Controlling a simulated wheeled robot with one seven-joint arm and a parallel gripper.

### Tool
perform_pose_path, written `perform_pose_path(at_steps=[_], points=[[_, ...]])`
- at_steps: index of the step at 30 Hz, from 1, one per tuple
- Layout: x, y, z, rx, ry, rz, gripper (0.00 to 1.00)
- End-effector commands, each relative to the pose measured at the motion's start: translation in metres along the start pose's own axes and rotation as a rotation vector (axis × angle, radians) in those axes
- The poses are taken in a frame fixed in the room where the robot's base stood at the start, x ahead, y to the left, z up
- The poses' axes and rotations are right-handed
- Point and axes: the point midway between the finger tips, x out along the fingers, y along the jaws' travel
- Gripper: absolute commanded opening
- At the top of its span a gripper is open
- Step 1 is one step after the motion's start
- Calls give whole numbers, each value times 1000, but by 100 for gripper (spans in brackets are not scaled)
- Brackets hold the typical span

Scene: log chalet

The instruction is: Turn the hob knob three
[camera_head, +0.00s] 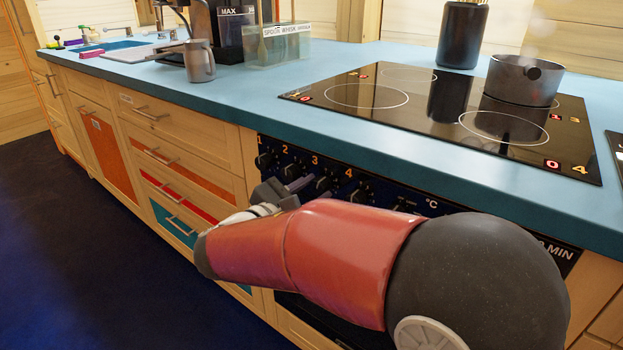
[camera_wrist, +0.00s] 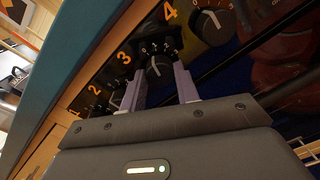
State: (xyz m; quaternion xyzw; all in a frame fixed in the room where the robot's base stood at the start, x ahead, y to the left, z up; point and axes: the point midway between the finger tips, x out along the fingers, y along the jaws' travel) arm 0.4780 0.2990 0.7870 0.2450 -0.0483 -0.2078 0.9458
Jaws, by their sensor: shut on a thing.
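Hob knob three (camera_wrist: 157,66) is a dark round knob with a white pointer line, beside the orange 3 in the wrist view. My gripper (camera_wrist: 159,71) has its two fingers on either side of this knob and is shut on it. In the head view, knob three (camera_head: 322,185) shows in part below its label, with my gripper (camera_head: 306,187) at it. The black hob (camera_head: 420,112) has red lit digits by its rings. The knob's exact setting is too small to read.
Knob four (camera_wrist: 210,24) and knob two (camera_wrist: 115,99) sit close on either side. The blue worktop edge (camera_head: 400,176) runs above the panel. A grey pot (camera_head: 522,82) stands at the back right of the hob. Open floor (camera_head: 75,230) lies to the left.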

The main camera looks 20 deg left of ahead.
Motion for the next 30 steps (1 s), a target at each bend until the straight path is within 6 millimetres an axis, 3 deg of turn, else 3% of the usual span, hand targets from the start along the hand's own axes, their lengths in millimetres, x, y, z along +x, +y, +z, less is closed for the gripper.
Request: perform_pose_path(at_steps=[13,30], points=[[-1,0,-1,-252,-7,2,8],[0,-1,-2,-299,-8,2,8]])
